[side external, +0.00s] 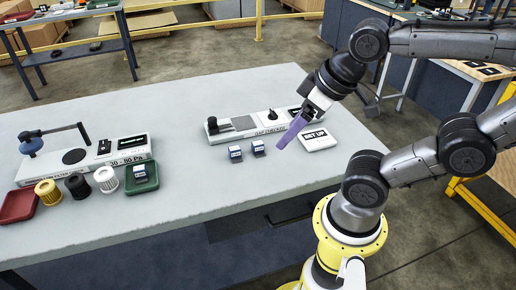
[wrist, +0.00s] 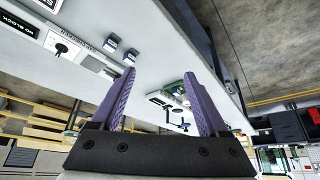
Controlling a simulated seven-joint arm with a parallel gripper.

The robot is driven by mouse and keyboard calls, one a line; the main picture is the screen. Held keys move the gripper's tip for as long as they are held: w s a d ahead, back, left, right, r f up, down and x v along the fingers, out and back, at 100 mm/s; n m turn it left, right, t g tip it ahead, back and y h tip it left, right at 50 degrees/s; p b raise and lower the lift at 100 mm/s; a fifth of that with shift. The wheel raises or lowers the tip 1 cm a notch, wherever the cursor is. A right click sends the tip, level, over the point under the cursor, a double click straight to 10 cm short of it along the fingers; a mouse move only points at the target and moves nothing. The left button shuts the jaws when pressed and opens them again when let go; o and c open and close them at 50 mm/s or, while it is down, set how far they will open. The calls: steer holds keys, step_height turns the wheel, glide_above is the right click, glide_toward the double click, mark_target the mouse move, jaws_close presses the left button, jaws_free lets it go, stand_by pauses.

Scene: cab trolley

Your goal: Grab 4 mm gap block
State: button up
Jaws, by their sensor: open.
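Two small dark blue blocks with pale label faces stand on the table in the side view, a left one (side external: 235,154) and a right one (side external: 258,147). Their labels are too small to read, so I cannot tell which is the 4 mm gap block. A similar block (side external: 140,170) sits in the green tray (side external: 153,185). My gripper (side external: 281,147) has purple fingers and is just right of the right block, apart from it. In the wrist view my gripper (wrist: 160,73) is open and empty, with the two blocks (wrist: 112,41) (wrist: 131,55) beyond the left finger.
A long gap-checker fixture (side external: 228,135) lies behind the blocks. A white "SET UP" panel (side external: 318,143) is right of my gripper. A filter test stand (side external: 115,157), several filter rolls (side external: 105,179) and a red tray (side external: 18,205) are at the left. The table front centre is clear.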

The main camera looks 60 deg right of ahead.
steer(key=w+r+m, duration=0.2)
steer(key=w+r, duration=0.1)
steer(key=w, duration=0.1)
steer(key=m+g, duration=0.6)
steer(key=m, duration=0.1)
glide_above(258, 143)
steer(key=f, duration=1.7)
steer(key=shift+w+f, duration=0.15)
steer(key=shift+w, duration=0.1)
steer(key=shift+s+f, duration=0.15)
steer(key=shift+f, duration=1.2)
steer(key=shift+s+f, duration=0.1)
steer(key=shift+f, duration=1.25)
